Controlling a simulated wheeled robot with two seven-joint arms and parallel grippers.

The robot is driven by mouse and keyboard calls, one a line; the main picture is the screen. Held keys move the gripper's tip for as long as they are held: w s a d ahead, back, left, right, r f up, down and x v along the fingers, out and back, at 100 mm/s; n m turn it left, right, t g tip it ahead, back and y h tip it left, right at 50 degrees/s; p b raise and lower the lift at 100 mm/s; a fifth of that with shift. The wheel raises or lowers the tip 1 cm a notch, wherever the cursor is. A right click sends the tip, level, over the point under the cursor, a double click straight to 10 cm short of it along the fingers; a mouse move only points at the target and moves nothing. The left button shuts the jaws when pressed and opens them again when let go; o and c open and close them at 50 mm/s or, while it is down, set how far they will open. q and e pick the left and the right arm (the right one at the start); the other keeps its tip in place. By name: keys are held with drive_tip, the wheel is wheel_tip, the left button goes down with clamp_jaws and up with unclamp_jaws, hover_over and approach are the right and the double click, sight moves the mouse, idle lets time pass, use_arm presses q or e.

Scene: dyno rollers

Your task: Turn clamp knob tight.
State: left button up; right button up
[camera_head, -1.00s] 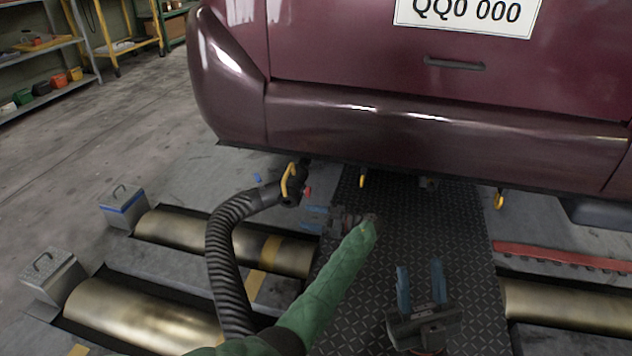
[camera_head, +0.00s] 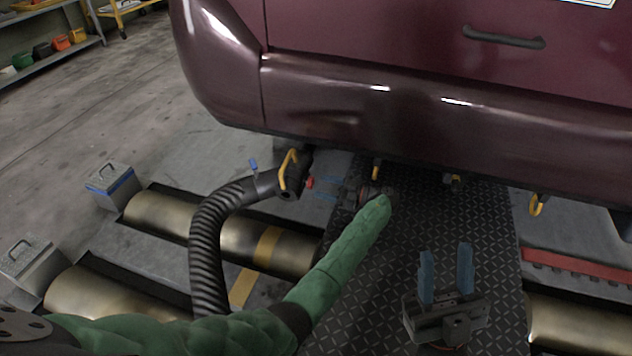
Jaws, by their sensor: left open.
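A black ribbed hose (camera_head: 207,245) ends in a dark nozzle (camera_head: 293,183) under the car's rear bumper. The nozzle carries a yellow handle (camera_head: 288,169) and a small red knob (camera_head: 309,183), which I take as the clamp knob. My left gripper (camera_head: 322,188) is open, its two blue fingers pointing left at the red knob. The fingertips are just right of the knob; I cannot tell whether they touch it. My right gripper (camera_head: 447,276) is open and empty over the tread plate, its blue fingers upright and apart.
The maroon car's bumper (camera_head: 400,115) overhangs the nozzle. Brass rollers (camera_head: 165,215) lie in the floor at left and right. A grey box with a blue band (camera_head: 113,187) stands at left. The dark tread plate (camera_head: 380,300) is clear between my arms.

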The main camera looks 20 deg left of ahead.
sight(313, 183)
use_arm(q)
drive_tip(key=shift+w+a+b, duration=0.2)
drive_tip(key=shift+a+b, duration=0.2)
drive_tip(key=shift+a, duration=1.45)
drive_tip(key=shift+c, duration=0.2)
drive_tip(key=c, duration=0.9)
